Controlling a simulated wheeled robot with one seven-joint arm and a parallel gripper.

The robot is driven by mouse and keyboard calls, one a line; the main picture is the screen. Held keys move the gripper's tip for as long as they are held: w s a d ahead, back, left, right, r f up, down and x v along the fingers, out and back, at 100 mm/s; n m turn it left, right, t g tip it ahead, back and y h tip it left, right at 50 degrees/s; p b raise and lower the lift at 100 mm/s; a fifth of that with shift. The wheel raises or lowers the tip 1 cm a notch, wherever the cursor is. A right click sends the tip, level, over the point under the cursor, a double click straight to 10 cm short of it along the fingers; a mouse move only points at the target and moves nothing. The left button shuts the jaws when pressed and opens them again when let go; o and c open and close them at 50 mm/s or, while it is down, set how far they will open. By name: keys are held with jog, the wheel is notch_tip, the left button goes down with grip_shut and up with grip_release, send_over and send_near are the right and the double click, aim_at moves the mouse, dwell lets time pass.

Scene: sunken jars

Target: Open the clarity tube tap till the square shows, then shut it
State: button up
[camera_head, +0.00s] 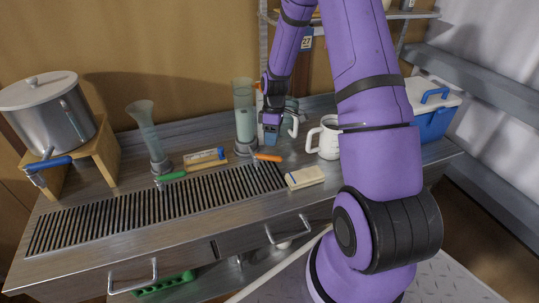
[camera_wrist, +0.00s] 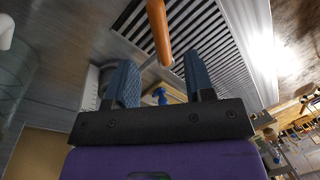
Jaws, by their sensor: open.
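No square is visible in the tube. My gripper (camera_head: 271,130) is just right of the tube, above the handle. A second flared tube (camera_head: 148,130) with a green tap handle (camera_head: 171,176) stands to the left.
A lidded pot (camera_head: 50,117) with a blue-handled tap sits on a wooden stand (camera_head: 104,150) at left. A white mug (camera_head: 325,140) stands right of my gripper, another partly behind it. A cream block (camera_head: 305,177) lies by the drain grate (camera_head: 150,208). A blue cooler (camera_head: 431,115) is at right.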

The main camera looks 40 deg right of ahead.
aim_at(267, 158)
jog(key=f, duration=0.4)
jog(key=s+a+f, duration=0.1)
jog(key=f, duration=0.2)
jog(key=shift+d, duration=0.1)
grip_shut()
